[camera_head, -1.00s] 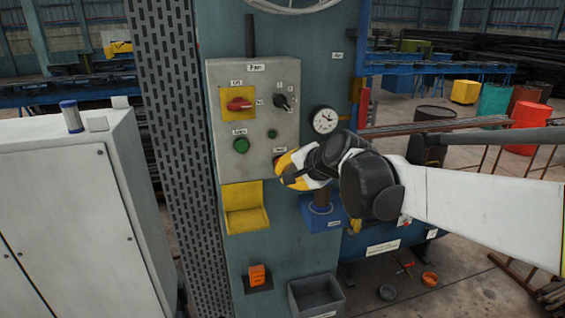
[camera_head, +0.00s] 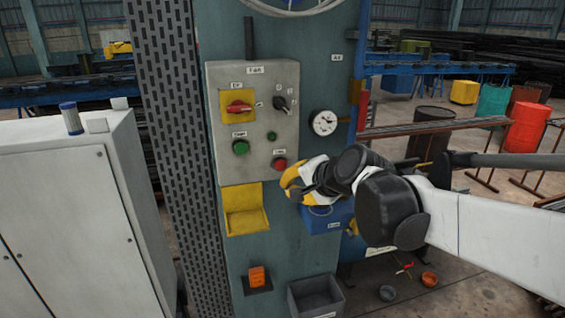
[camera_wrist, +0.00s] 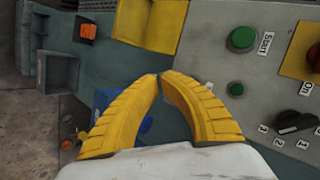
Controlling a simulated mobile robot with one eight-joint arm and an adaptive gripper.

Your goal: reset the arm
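My gripper (camera_head: 291,186) is in front of the blue-green machine column, just below the grey control panel (camera_head: 227,129) and right of the yellow tray (camera_head: 245,222). In the wrist view, its two yellow fingers (camera_wrist: 160,76) meet at the tips with nothing between them. My white and black arm reaches in from the right. The panel carries a red rotary switch (camera_head: 239,107), a green button (camera_head: 241,147), a red button (camera_head: 279,164) and a black knob (camera_head: 281,103). My gripper and wrist partly hide the blue box (camera_head: 322,223).
A pressure gauge (camera_head: 323,122) sits right of the panel. Below are an orange item (camera_head: 257,276) and a grey bin (camera_head: 314,295). A white cabinet (camera_head: 70,220) stands at left. Barrels (camera_head: 527,127) and railings stand behind at right.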

